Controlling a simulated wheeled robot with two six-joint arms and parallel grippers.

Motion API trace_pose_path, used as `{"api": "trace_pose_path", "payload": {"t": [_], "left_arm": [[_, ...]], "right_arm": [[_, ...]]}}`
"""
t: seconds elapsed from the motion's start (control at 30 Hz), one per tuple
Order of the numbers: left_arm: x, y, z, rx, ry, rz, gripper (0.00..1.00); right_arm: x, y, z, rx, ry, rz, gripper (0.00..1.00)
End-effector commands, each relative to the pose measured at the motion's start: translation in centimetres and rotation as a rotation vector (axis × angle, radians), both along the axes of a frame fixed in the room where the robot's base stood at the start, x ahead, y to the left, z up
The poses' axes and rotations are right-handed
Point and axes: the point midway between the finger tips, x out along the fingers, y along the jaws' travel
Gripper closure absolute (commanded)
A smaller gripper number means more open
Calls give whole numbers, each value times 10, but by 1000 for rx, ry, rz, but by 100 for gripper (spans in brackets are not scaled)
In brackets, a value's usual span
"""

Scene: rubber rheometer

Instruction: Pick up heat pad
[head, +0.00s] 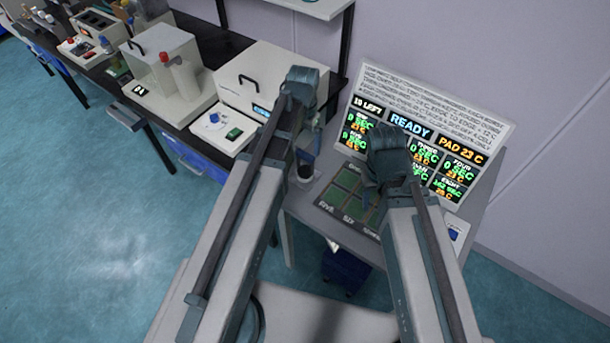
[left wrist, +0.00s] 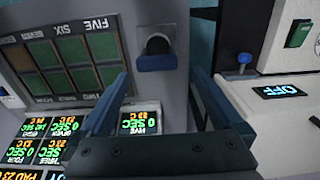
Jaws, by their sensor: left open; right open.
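A small dark knob-like piece on a blue block (left wrist: 157,52) sits on the grey stand, between the fingertips of my left gripper (left wrist: 160,82) in the left wrist view. It may be the heat pad; I cannot tell for sure. In the head view this dark round piece (head: 305,173) shows just below my left gripper (head: 308,152), which is open and empty. Next to it lies a panel of dark green cells (head: 347,181), also in the left wrist view (left wrist: 72,62). My right gripper hangs over the panel's right part, its fingers mostly hidden by its wrist.
A tilted display (head: 410,127) reading READY and PAD 23 C stands behind the panel. A white instrument (head: 262,82) with a green switch stands to the left; its small screen (left wrist: 283,91) reads OFF. A dark bench (head: 110,87) holds more devices. The floor at left is clear.

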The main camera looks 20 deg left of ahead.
Motion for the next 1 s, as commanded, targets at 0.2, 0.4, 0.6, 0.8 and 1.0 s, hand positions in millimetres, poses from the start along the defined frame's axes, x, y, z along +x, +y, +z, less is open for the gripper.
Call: {"api": "trace_pose_path", "payload": {"t": [0.2, 0.4, 0.6, 0.8, 1.0], "left_arm": [[0, 0, -35, 0, 0, 0, 0], [0, 0, -37, 0, 0, 0, 0], [-1, -1, -44, 0, 0, 0, 0], [-3, -3, -67, 0, 0, 0, 0], [-3, -4, -89, 0, 0, 0, 0]], "right_arm": [[0, 0, -35, 0, 0, -1, 50], [0, 0, -37, 0, 0, -1, 50], [0, 0, -44, 0, 0, -1, 50], [0, 0, -67, 0, 0, -1, 50], [0, 0, -89, 0, 0, -1, 50]]}}
